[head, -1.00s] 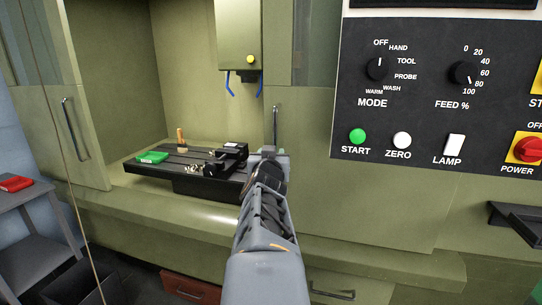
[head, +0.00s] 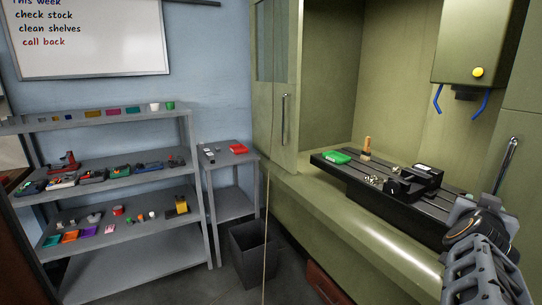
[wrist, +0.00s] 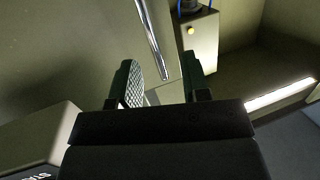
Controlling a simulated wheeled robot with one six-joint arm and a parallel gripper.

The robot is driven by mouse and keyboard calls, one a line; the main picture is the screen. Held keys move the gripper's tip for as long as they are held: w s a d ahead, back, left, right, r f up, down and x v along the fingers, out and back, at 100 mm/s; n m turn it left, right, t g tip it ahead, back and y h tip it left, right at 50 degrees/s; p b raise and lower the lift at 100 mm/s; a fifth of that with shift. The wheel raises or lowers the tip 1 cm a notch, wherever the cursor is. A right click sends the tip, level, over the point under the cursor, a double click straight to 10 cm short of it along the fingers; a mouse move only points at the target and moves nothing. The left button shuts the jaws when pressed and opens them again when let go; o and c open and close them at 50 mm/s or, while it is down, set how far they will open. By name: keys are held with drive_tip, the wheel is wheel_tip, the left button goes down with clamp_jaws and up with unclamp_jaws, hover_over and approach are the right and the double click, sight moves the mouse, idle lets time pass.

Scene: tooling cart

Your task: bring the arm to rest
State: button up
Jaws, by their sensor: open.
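My gripper shows in the wrist view (wrist: 165,90) with its two dark fingers apart and nothing between them. In the head view my arm (head: 483,262) rises from the lower right corner, in front of the green machine. The fingertips are not clear there. A metal door handle (wrist: 154,40) lies beyond the fingers in the wrist view. The handle also shows in the head view (head: 506,163), just above the end of my arm.
At left are a grey shelf unit (head: 125,199) with several small parts, a side table (head: 228,162) and a dark bin (head: 252,250).

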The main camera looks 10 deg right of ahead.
drive_tip(key=w+a+f+n+g+y+p, duration=0.25)
drive_tip(key=a+f+n+y, duration=0.25)
drive_tip(key=a+f+y, duration=0.9)
drive_tip(key=s+a+n+g+p, duration=0.1)
drive_tip(key=a+n+p, duration=0.1)
drive_tip(key=a, duration=0.8)
drive_tip(key=s+a+f+n+g+p, duration=0.1)
drive_tip(key=a+n, duration=0.4)
drive_tip(key=a, duration=0.5)
drive_tip(key=shift+s+a+g+p, duration=0.15)
drive_tip(key=shift+s+g+p, duration=0.2)
drive_tip(key=shift+g+p, duration=0.25)
